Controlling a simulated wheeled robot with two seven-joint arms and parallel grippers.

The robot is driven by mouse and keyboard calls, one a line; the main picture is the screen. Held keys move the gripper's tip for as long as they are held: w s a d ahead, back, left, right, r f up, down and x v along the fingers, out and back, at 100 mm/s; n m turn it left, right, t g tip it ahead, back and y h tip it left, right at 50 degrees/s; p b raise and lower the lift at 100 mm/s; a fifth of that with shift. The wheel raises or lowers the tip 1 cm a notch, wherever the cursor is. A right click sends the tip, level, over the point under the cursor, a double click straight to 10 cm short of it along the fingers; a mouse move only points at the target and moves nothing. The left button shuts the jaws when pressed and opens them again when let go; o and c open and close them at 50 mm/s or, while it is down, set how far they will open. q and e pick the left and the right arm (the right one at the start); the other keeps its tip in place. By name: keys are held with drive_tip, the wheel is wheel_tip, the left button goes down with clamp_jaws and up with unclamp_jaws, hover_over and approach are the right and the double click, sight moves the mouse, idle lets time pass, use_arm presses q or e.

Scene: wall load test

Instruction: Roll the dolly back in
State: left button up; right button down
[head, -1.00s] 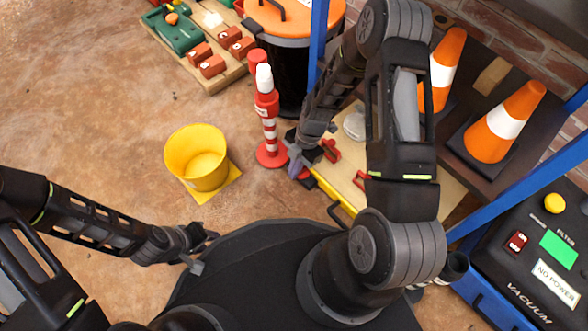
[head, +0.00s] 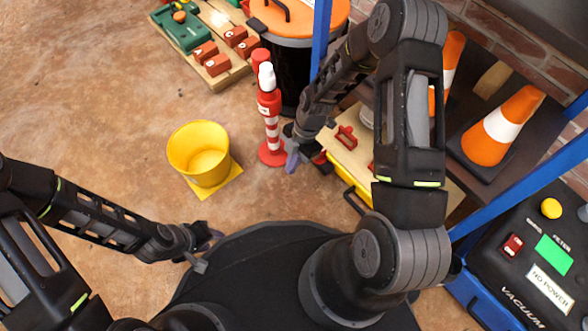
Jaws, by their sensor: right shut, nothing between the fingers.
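The dolly (head: 345,160) is a low wooden deck with a yellow front edge and red fittings on top. It sits mostly under the dark shelf at the right, its front left part sticking out past the blue post. My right arm hides part of it. My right gripper (head: 297,157) is shut and empty at the dolly's left front corner, beside the red and white post; I cannot tell whether it touches the dolly. My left gripper (head: 207,249) is open and empty over the floor at my base's left edge.
A yellow bucket (head: 202,157) stands on the floor at left. A red and white post (head: 271,128) stands close to my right gripper. Traffic cones (head: 497,127) are on the shelf. A black vacuum unit (head: 530,265) is at lower right.

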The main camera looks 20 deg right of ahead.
drive_tip(key=p+v, duration=0.2)
drive_tip(key=v, duration=0.4)
drive_tip(key=shift+r, duration=0.25)
